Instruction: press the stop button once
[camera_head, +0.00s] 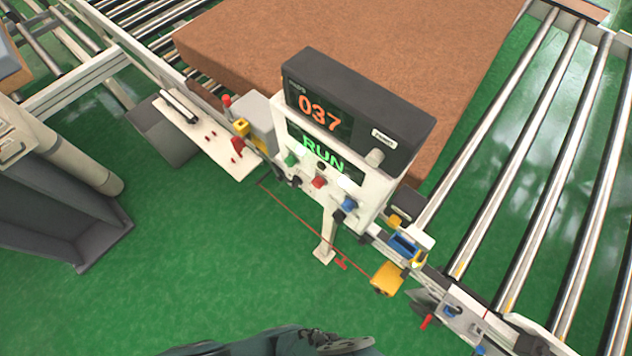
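A control panel (386,121) stands on a white post beside the conveyor. Its upper display (319,112) reads 037 in orange, and its lower display (323,153) reads RUN in green. Below the displays is a row of small buttons. A red button (319,182), which looks like the stop button, sits near the middle. A green button (291,160) is to its left and a blue one (348,205) to its right. I see no labels for them. My gripper is not visible; only a dark part, probably of my arm, shows at the bottom edge.
A large brown mattress (350,35) lies on the rollers behind the panel. Metal rollers (540,150) run along the right. A white plate (205,135) with red and yellow fittings is left of the panel. A yellow device (387,279) sits low right. Green floor in front is mostly clear.

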